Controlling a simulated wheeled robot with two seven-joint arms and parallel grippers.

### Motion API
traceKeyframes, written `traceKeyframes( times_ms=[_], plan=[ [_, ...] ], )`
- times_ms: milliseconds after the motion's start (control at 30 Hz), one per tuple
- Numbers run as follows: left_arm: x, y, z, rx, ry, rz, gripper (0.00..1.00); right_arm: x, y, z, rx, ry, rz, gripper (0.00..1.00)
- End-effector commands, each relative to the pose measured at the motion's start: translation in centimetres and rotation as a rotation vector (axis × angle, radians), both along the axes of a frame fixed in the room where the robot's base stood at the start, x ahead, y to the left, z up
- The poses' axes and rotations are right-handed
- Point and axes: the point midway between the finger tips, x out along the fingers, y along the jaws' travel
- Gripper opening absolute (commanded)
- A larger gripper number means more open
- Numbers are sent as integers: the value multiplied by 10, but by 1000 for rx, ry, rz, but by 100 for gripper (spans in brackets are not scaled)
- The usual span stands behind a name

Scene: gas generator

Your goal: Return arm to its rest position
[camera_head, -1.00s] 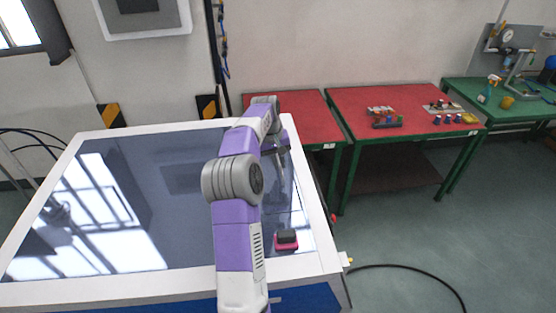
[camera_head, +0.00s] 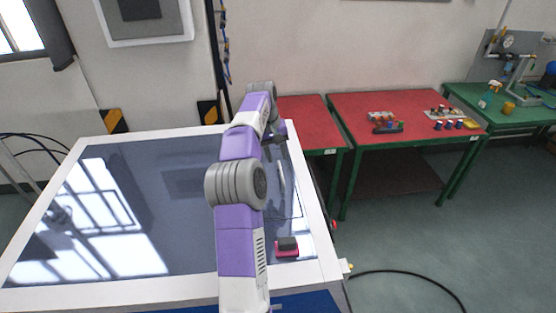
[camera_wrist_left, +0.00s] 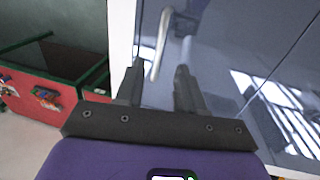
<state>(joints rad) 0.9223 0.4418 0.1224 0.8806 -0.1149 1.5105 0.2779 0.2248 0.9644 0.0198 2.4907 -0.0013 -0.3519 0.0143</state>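My left arm reaches up the middle of the head view, over a glossy dark panel (camera_head: 180,215) with a white frame. My left gripper (camera_head: 275,148) is small and partly hidden by its own wrist near the panel's far right part. In the left wrist view, the two dark fingers of the left gripper (camera_wrist_left: 158,75) stand apart with nothing held between them. A pale curved bar, like a handle (camera_wrist_left: 161,45), shows on the panel beyond the fingertips; the gap to it is hard to judge. My right gripper is not in view.
A pink and black block (camera_head: 287,246) sits at the panel's near right. Red-topped tables (camera_head: 360,104) with small parts stand behind on the right, and a green bench (camera_head: 480,98) stands farther right. A black cable (camera_head: 410,273) lies on the open floor at right.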

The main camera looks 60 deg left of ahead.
Motion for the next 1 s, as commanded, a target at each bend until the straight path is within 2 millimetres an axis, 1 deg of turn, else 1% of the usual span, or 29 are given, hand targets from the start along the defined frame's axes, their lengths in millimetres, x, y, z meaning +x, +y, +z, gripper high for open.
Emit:
traceKeyframes(
  times_ms=[100,300,467,567,667,900,933,1000],
  plan=[
    [-1,0,4,-2,1,0,38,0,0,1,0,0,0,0],
    [-1,0,4,-2,1,0,38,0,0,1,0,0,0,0],
    [0,0,-1,-1,2,0,38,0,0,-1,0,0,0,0],
    [1,-1,-12,-3,3,-1,38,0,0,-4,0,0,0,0],
    [4,-3,-29,-3,4,0,38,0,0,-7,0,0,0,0],
    [12,-6,-75,-2,1,0,38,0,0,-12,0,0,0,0],
    [9,-3,-67,-6,-24,7,38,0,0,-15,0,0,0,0],
    [6,-1,-59,-24,-58,8,38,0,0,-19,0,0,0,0]
  ],
)
